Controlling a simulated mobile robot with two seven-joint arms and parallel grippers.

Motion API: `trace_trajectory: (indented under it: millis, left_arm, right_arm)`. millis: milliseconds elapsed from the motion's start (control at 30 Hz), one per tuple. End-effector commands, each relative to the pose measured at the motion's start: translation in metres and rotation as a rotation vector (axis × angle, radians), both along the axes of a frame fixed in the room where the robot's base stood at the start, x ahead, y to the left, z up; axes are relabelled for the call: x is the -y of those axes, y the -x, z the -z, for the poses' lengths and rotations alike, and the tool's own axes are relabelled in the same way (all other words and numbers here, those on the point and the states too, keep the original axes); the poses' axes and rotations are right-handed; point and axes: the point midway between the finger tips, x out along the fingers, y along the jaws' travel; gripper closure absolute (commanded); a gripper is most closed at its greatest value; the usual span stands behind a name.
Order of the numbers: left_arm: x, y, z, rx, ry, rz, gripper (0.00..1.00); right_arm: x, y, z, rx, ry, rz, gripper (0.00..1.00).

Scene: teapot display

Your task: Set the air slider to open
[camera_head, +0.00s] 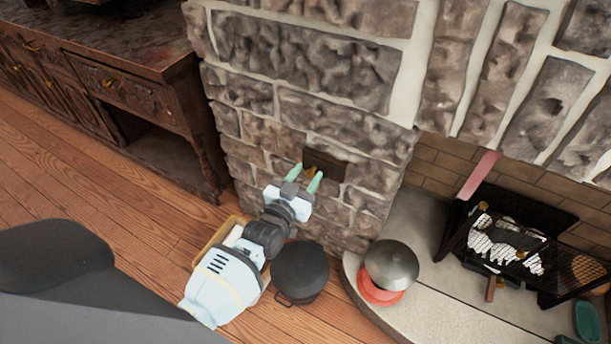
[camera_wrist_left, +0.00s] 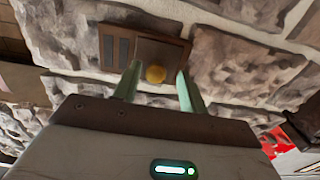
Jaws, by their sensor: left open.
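The air slider is a small dark plate set in the stone chimney wall, with a round brass knob. In the head view the plate (camera_head: 334,164) shows just beyond my left gripper (camera_head: 305,176), and the knob is partly hidden by the fingers. In the left wrist view the plate (camera_wrist_left: 160,54) has dark vent slots (camera_wrist_left: 115,48) at its left, and the knob (camera_wrist_left: 156,74) is at its right part. My left gripper (camera_wrist_left: 155,84) is open, with one green fingertip on each side of the knob. I cannot tell whether they touch it. My right gripper is not in view.
A black pot (camera_head: 300,270) stands on the wooden floor beside my left arm. A metal-lidded red pot (camera_head: 391,265) stands on the hearth ledge (camera_head: 425,235). A carved wooden cabinet (camera_head: 130,100) stands at the left.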

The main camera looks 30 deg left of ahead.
Motion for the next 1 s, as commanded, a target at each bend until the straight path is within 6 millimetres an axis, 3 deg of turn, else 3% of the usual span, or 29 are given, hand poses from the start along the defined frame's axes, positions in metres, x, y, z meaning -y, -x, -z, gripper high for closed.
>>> trace_trajectory:
  millis: [167,600,1000]
  left_arm:
    - [0.000,0.009,0.000,-0.001,0.000,0.001,0.58]
    - [-0.003,0.070,-0.001,0.000,0.000,-0.001,0.58]
    - [-0.003,0.078,0.000,0.000,0.000,-0.001,0.58]
  right_arm:
    - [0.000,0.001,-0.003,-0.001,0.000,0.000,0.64]
    - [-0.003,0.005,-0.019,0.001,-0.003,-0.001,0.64]
    - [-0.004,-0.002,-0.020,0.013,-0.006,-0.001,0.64]
